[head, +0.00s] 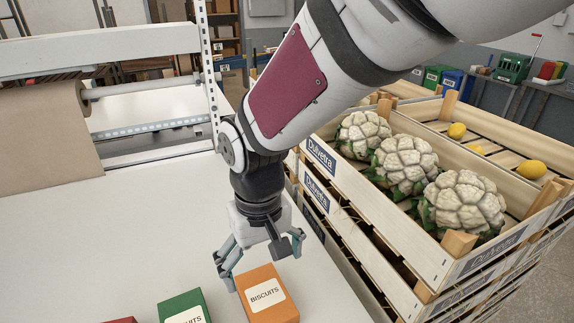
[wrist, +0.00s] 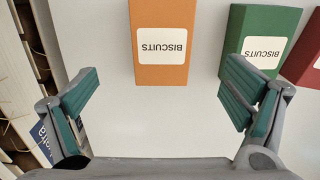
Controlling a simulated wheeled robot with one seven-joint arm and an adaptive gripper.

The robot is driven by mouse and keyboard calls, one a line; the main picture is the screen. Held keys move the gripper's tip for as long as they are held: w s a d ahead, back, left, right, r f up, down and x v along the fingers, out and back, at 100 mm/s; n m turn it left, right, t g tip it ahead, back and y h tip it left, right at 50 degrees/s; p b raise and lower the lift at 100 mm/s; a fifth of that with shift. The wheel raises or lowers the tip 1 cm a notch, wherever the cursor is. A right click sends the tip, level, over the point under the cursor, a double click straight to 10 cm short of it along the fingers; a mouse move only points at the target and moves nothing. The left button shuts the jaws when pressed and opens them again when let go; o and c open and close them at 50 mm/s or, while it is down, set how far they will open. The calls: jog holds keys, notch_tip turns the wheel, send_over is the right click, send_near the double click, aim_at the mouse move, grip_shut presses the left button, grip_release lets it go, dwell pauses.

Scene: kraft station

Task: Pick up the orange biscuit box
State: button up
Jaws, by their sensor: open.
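The orange biscuit box (head: 266,297) stands on the white table near its right side, with a white label reading BISCUITS. In the wrist view the orange box (wrist: 163,74) is at the top middle, its label upside down. My gripper (head: 258,262) is just behind the orange box in the head view, pointing down. In the wrist view my gripper (wrist: 160,100) has its fingers wide apart, with bare table between them. The box lies ahead of the fingers and none of them touches it there.
A green biscuit box (head: 186,308) stands close to the left of the orange one, and a red box (head: 121,320) is farther left. Wooden crates (head: 375,235) with cauliflowers and lemons stand along the table's right edge. A brown paper roll (head: 45,128) is at the left.

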aim_at(265, 295)
notch_tip(265, 295, down, 11)
jog(key=shift+a+f, duration=0.15)
dwell(0.4)
jog(key=shift+c, duration=0.3)
jog(key=c, duration=1.4)
